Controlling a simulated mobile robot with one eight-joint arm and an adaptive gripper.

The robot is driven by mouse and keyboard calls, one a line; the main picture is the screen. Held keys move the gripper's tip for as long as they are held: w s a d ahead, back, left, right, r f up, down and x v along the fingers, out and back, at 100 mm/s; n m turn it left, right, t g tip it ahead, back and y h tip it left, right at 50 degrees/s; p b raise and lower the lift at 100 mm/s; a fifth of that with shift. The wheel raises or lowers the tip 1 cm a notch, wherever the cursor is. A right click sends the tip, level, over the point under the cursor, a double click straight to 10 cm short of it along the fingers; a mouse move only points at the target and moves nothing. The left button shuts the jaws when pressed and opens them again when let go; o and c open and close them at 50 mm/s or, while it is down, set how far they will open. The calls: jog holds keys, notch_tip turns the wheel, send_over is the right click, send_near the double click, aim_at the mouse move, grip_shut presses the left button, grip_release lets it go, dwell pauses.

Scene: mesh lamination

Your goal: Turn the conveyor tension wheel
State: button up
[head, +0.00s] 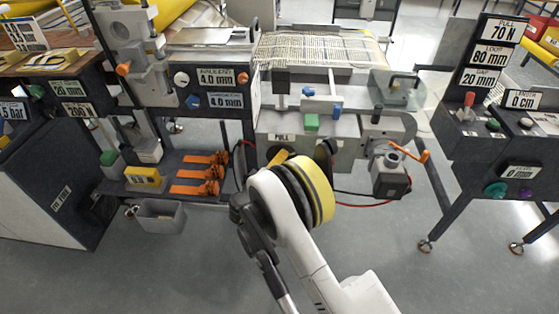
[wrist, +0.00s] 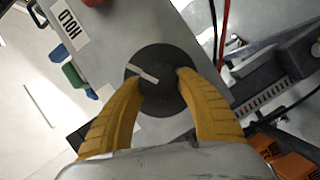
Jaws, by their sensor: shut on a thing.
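A dark round wheel (wrist: 163,58) with a white pointer stripe is at the middle of the wrist view, on the grey face of a machine. I take it for the tension wheel. My gripper (wrist: 161,78) has its two yellow fingers on opposite sides of the wheel's rim, shut on it. The finger tips overlap the wheel's edge. In the head view my arm's wrist, with its yellow band, hides most of the gripper and the wheel at the grey machine front (head: 270,124) below the PULL label.
Orange clamps (head: 205,172) lie on a shelf left of my wrist. A green block (head: 312,122) and a blue block (head: 322,108) sit above it. An orange-handled crank (head: 408,152) is to the right. A red cable runs close by. The floor in front is clear.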

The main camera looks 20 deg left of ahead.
jog(key=o, duration=1.2)
jog(key=v, duration=1.2)
jog(key=shift+d, duration=0.1)
